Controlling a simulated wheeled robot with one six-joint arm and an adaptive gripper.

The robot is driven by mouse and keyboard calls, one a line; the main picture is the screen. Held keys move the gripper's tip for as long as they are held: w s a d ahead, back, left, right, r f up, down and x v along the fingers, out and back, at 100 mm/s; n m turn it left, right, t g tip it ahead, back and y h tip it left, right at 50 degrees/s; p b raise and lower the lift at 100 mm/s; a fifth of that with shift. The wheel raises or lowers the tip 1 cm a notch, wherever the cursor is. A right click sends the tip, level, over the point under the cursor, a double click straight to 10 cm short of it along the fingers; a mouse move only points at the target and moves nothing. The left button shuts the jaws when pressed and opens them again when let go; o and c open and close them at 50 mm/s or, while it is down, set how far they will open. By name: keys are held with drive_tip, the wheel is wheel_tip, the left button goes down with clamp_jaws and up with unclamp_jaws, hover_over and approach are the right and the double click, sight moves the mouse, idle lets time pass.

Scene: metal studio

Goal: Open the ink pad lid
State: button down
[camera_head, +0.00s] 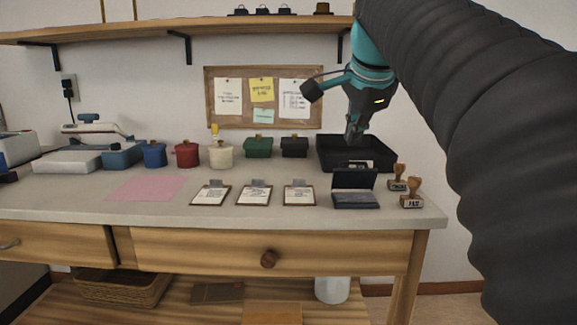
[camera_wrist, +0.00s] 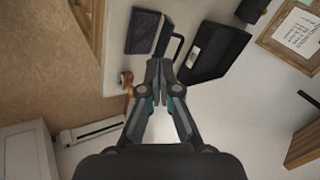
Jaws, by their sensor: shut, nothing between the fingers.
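The ink pad (camera_head: 356,200) sits near the right front of the table. Its dark lid (camera_head: 353,179) stands raised at the back edge, leaving the dark pad surface exposed. In the wrist view the ink pad (camera_wrist: 142,31) is at the upper middle, with the lid (camera_wrist: 166,36) seen nearly edge-on beside it. My gripper (camera_head: 352,136) is above and behind the lid in the head view, apart from it. My gripper also shows in the wrist view (camera_wrist: 159,64), fingertips together with nothing between them.
Two wooden-handled stamps (camera_head: 411,202) stand right of the ink pad. A black tray (camera_head: 330,150) lies behind it. Several clipboards (camera_head: 299,194) lie to its left, beyond them a pink sheet (camera_head: 148,189). A corkboard (camera_head: 263,97) hangs on the wall below a shelf (camera_head: 180,31).

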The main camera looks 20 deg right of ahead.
drive_tip(key=w+d+r+m+b, duration=0.1)
drive_tip(key=w+d+r+m, duration=0.1)
drive_tip(key=d+r+m, duration=0.1)
drive_tip(key=m+b, duration=0.1)
drive_tip(key=b, duration=0.3)
hover_over(352, 181)
wheel_tip(352, 181, down, 11)
drive_tip(key=shift+r, duration=0.1)
drive_tip(key=shift+h, duration=0.3)
drive_tip(key=shift+r+p, duration=0.15)
drive_tip(key=shift+p, duration=0.45)
drive_tip(key=shift+w+p, duration=0.2)
drive_tip(key=shift+p, duration=0.2)
drive_tip(key=shift+d+p, duration=0.1)
drive_tip(key=shift+p, duration=0.25)
